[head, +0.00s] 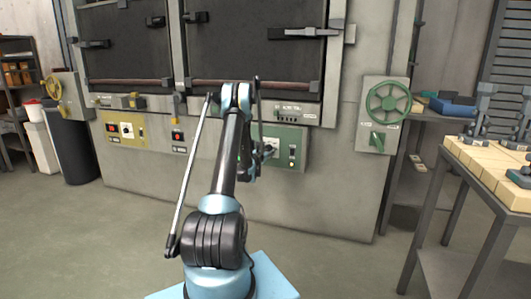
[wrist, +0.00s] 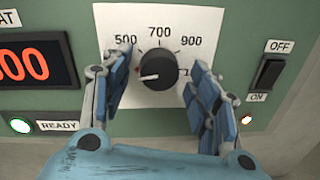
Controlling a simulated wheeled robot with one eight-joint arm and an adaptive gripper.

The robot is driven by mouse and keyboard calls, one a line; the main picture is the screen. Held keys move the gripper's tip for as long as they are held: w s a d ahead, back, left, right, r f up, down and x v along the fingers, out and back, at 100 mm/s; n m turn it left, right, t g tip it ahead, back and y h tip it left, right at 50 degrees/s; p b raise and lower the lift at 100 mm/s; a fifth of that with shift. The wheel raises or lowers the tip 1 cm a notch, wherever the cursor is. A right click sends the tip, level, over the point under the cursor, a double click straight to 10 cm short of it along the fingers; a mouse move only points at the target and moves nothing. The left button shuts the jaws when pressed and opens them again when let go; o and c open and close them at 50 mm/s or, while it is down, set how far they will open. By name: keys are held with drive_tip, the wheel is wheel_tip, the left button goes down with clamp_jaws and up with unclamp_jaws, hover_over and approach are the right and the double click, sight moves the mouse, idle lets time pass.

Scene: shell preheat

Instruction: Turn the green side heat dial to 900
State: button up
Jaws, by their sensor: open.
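The green heat panel (head: 299,146) is on the wall unit, just right of my arm in the head view. In the wrist view, its round black dial (wrist: 158,70) sits on a white plate (wrist: 158,22) marked 500, 700 and 900, with another number at right partly hidden. The dial's white pointer aims left and slightly down, below 500, near a small red mark. My gripper (wrist: 162,62) is open, with one blue finger on each side of the dial. Gaps show between fingers and dial. An orange display (wrist: 25,65) reads digits ending in 00, cut off at left.
A black ON/OFF switch (wrist: 271,73) is right of the dial, above a lit orange lamp (wrist: 246,133). A pale lit READY lamp (wrist: 20,124) is lower left. A green handwheel (head: 388,103) and a bench with pale blocks (head: 490,170) stand at right.

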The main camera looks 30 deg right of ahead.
drive_tip(key=shift+w, duration=0.15)
drive_tip(key=shift+c, duration=0.5)
drive_tip(key=c, duration=1)
drive_tip(key=shift+o, duration=0.2)
